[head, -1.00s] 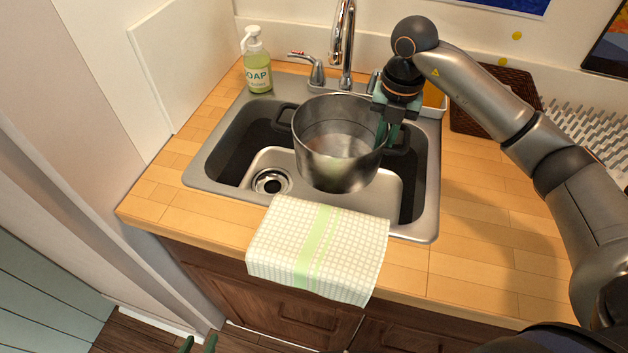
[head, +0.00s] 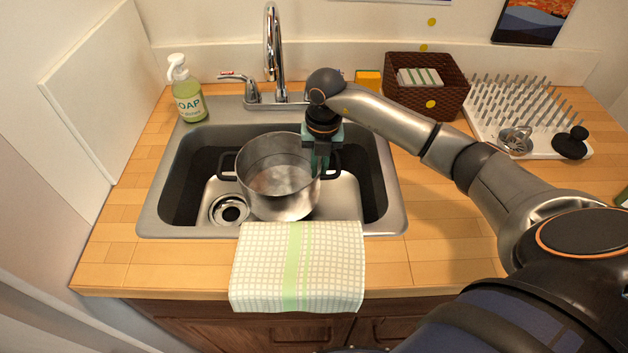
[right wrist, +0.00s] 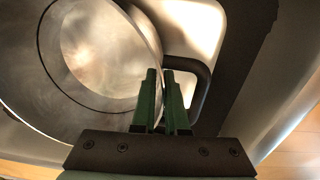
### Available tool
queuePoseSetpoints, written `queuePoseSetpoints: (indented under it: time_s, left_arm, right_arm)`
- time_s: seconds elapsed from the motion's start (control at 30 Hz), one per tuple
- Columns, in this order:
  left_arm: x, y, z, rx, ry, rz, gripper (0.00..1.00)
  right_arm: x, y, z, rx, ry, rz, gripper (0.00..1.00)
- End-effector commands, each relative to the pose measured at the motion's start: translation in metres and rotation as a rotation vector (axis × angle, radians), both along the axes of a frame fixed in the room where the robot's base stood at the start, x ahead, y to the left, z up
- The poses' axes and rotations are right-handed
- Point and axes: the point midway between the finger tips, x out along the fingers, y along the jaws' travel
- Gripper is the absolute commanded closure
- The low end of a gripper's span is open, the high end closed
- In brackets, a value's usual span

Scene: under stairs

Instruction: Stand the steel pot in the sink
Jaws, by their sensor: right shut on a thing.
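The steel pot (head: 280,190) is upright inside the sink (head: 389,190), right of the drain, with its dark handles to the left and right. Whether its base touches the sink floor, I cannot tell. My right gripper (head: 320,165) points down at the pot's right side and is shut on its rim beside the right handle. In the right wrist view the green fingers (right wrist: 163,95) pinch the pot's wall (right wrist: 120,40), with the dark handle just to their right. My left gripper is not in view.
A green soap bottle (head: 187,92) stands at the sink's back left corner, and the faucet (head: 273,50) rises behind the pot. A checked towel (head: 270,268) hangs over the front edge. A wicker basket (head: 440,85) and drying rack (head: 528,115) stand at the right.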

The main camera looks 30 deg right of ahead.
Motion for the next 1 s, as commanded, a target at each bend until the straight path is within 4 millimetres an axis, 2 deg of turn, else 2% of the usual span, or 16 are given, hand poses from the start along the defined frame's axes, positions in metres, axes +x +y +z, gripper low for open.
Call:
queuePoseSetpoints:
  time_s: [0.17, 0.4, 0.77, 0.8, 1.0]
  left_arm:
    - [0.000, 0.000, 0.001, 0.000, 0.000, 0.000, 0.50]
    - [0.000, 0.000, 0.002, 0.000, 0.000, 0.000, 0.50]
    - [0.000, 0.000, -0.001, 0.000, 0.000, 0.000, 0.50]
    - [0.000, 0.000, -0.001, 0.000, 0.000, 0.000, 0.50]
    - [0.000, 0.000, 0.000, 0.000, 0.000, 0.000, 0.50]
  right_arm:
    - [0.001, 0.001, -0.010, 0.004, -0.005, 0.000, 1.00]
    - [0.001, 0.001, -0.039, 0.004, -0.006, 0.000, 1.00]
    - [0.002, 0.001, -0.043, 0.003, -0.008, 0.000, 1.00]
    - [0.000, 0.000, -0.045, 0.001, -0.003, 0.000, 0.86]
    - [0.000, 0.000, -0.044, 0.000, -0.001, 0.000, 0.64]
